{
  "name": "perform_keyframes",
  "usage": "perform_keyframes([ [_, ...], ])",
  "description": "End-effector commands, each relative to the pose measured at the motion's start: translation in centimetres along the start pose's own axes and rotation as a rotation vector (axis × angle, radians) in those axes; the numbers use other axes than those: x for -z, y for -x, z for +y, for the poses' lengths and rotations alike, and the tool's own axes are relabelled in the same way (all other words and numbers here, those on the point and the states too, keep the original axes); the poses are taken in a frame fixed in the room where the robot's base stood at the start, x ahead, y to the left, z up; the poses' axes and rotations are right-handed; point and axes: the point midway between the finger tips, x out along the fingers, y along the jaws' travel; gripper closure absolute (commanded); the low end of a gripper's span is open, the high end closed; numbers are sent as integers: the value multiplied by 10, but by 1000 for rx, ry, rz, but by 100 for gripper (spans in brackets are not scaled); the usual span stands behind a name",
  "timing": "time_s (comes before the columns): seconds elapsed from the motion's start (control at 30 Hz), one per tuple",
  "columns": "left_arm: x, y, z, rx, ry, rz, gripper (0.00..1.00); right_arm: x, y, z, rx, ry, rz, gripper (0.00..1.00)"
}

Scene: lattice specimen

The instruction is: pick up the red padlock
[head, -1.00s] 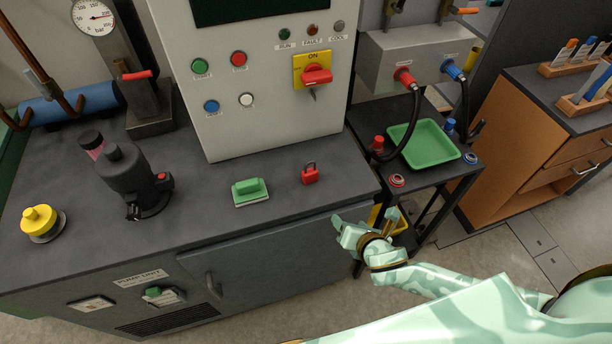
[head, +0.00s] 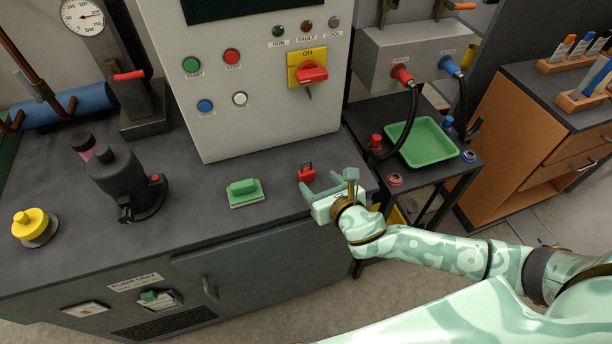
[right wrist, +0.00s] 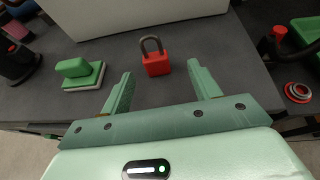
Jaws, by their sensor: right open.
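The red padlock (head: 306,174) stands on the dark grey worktop (head: 270,222) in front of the white control cabinet, its dark shackle upward. It also shows in the right wrist view (right wrist: 156,64), ahead of the fingers and roughly centred between them. My right gripper (head: 330,184) is open and empty at the worktop's front right edge, just short of the padlock and apart from it. Its two fingers (right wrist: 161,84) are spread wide in the right wrist view. My left gripper is in no view.
A green-handled block (head: 245,192) sits left of the padlock. The cabinet (head: 260,120) with a red rotary switch rises behind. A dark pump-like device (head: 125,185) and a yellow-topped knob (head: 33,226) stand further left. A green tray (head: 425,145) is on the side cart.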

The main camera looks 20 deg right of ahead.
Motion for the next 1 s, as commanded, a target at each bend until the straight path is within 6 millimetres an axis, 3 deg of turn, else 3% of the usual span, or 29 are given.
perform_keyframes([
  [0.1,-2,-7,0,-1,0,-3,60,2,-21,0,0,0,0,38],
  [0.27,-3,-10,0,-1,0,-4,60,2,-33,1,0,-1,1,38],
  [0.53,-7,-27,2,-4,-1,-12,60,8,-74,8,0,-2,1,38],
  [0.83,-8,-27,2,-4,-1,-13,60,6,-82,8,0,-1,2,38],
  [0.87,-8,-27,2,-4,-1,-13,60,6,-81,8,0,-1,2,41],
  [1.0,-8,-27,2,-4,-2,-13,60,6,-81,8,0,-1,2,80],
])
